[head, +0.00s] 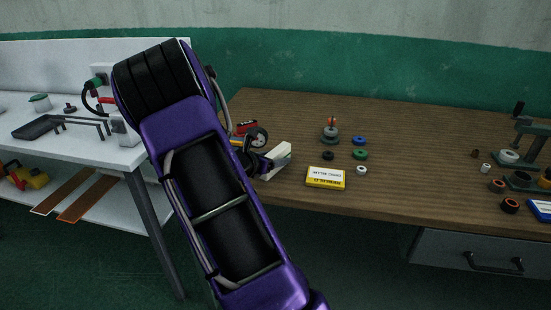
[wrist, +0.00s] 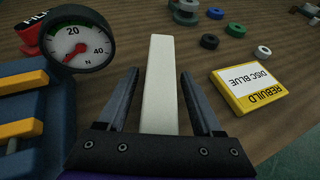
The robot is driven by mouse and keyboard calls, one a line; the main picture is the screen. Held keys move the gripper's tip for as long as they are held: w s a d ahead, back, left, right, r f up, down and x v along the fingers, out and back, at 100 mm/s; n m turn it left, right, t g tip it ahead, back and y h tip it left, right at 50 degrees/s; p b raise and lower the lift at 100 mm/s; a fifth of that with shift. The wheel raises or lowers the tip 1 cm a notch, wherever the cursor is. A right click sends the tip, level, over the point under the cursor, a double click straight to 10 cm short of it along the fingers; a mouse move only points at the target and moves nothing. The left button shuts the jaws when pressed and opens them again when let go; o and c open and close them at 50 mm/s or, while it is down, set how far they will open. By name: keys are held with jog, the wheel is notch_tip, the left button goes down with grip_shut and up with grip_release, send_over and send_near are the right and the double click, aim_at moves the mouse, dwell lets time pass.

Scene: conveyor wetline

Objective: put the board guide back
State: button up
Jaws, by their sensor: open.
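A long, plain, off-white bar (wrist: 160,85) lies on the wooden bench; it looks like the board guide, though nothing labels it. In the wrist view it runs away from me between the two fingers of my gripper (wrist: 159,75). The fingers are open, one on each side of it, with a visible gap to each. Its near end is hidden behind the gripper body. In the head view the bar (head: 280,158) shows just beyond my gripper (head: 264,164), near the bench's front edge, partly covered by it.
A dial gauge (wrist: 70,40) on a blue body with yellow bars stands close left of my gripper. A yellow box labelled "REBUILD DISC BLUE" (wrist: 250,85) lies to the right. Several small rings and a stacked post (head: 330,132) are farther back. A white table (head: 80,140) stands left.

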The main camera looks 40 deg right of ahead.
jog(key=p+v, duration=0.1)
jog(key=v, duration=1)
jog(key=shift+s+a+r+p, duration=0.1)
jog(key=shift+a+r+p, duration=0.1)
jog(key=shift+a+p, duration=0.15)
